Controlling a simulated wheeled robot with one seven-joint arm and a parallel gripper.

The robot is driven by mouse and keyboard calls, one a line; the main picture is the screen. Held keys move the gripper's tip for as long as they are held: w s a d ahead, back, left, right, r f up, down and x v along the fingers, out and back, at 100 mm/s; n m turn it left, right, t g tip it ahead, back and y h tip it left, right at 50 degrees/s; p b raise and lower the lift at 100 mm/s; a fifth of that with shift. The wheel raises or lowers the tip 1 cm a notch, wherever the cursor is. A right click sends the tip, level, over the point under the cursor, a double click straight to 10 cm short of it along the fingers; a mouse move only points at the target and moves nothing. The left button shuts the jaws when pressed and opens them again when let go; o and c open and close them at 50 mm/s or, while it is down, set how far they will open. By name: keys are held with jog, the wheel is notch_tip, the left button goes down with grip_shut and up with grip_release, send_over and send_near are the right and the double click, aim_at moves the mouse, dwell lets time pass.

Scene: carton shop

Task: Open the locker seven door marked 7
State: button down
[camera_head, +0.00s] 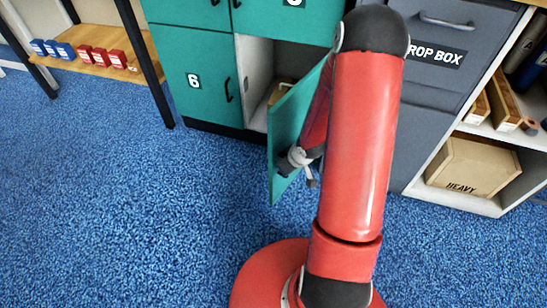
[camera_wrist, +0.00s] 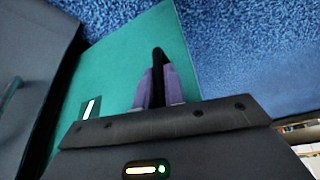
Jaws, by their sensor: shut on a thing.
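The teal locker door (camera_head: 284,128) stands swung well out from the cabinet, showing an open compartment (camera_head: 257,70) beside locker six. Its number is not readable in the head view. My gripper (camera_head: 286,167) is at the outer side of the door, partly hidden by my red arm. In the wrist view my gripper's purple fingers (camera_wrist: 158,84) are closed around a black handle (camera_wrist: 159,57) on the door.
The locker 6 door (camera_head: 195,80) is shut left of the opening. A brown item (camera_head: 279,93) sits inside the compartment. A grey drop box (camera_head: 440,50) and a shelf with a "HEAVY" carton (camera_head: 473,168) stand at the right. Blue carpet (camera_head: 120,200) is clear at the left.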

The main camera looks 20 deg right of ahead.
jog(key=shift+s+d, duration=0.55)
jog(key=shift+s, duration=0.15)
jog(key=c, duration=1.5)
grip_release()
jog(key=shift+p+v, duration=1.15)
jog(key=shift+v, duration=2.75)
jog(key=shift+w, duration=0.1)
